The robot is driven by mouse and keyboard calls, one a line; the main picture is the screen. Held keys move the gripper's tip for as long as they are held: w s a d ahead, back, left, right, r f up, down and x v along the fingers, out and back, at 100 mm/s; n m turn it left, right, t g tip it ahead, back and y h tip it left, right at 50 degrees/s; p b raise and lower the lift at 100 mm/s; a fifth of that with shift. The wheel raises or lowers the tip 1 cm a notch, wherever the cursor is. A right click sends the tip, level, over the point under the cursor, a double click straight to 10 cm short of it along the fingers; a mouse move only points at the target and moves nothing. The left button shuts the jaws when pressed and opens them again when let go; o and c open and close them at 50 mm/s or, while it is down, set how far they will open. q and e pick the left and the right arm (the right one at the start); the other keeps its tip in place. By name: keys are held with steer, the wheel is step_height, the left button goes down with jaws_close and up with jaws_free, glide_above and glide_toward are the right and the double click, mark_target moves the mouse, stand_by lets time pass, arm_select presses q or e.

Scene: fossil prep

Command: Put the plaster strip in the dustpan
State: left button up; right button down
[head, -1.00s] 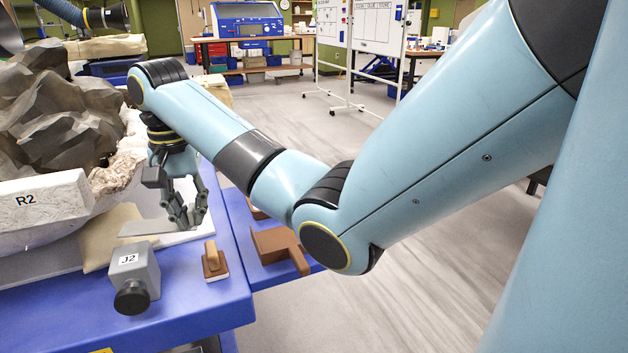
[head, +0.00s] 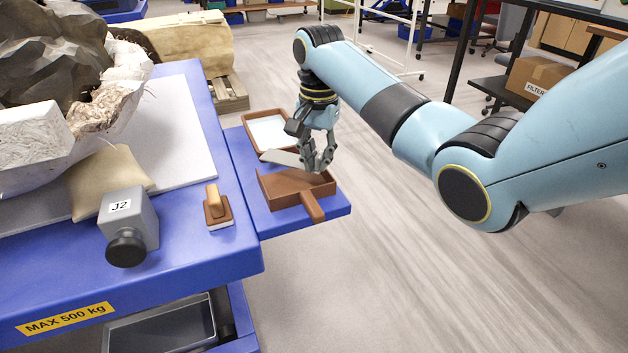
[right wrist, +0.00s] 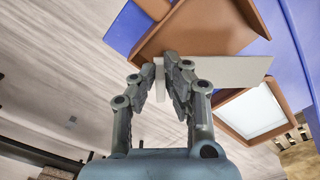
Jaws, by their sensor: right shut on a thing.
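The plaster strip (head: 287,158) is a thin, flat, pale piece. My right gripper (head: 318,168) is shut on it, and the strip juts out to the left in the head view. The strip also shows in the right wrist view (right wrist: 232,71), reaching right from the fingers (right wrist: 168,64). The brown dustpan (head: 285,187), its handle toward the front right, sits on the blue side shelf. The gripper and strip are above its back edge. In the right wrist view the dustpan (right wrist: 205,35) lies partly behind the strip. My left gripper is not in view.
A brown-rimmed tray (head: 247,135) with a white inside lies behind the dustpan on the blue shelf (head: 262,218). On the blue table (head: 185,255) are a wood-handled block (head: 217,210), a grey J2 device (head: 128,222), a tan bag (head: 103,180) and the plaster-jacketed fossil (head: 125,90).

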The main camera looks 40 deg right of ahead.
mark_target(314, 173)
steer(key=shift+w+f, duration=0.3)
steer(key=shift+w, duration=0.1)
steer(key=shift+w+a+f, duration=0.1)
steer(key=shift+f, duration=0.05)
step_height(314, 173, down, 4)
steer(key=shift+r+b, duration=0.25)
steer(key=shift+b, duration=0.4)
steer(key=shift+f, duration=0.15)
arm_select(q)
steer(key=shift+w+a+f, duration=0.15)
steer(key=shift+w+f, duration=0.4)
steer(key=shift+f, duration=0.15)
arm_select(e)
steer(key=c, duration=1.4)
jaws_free()
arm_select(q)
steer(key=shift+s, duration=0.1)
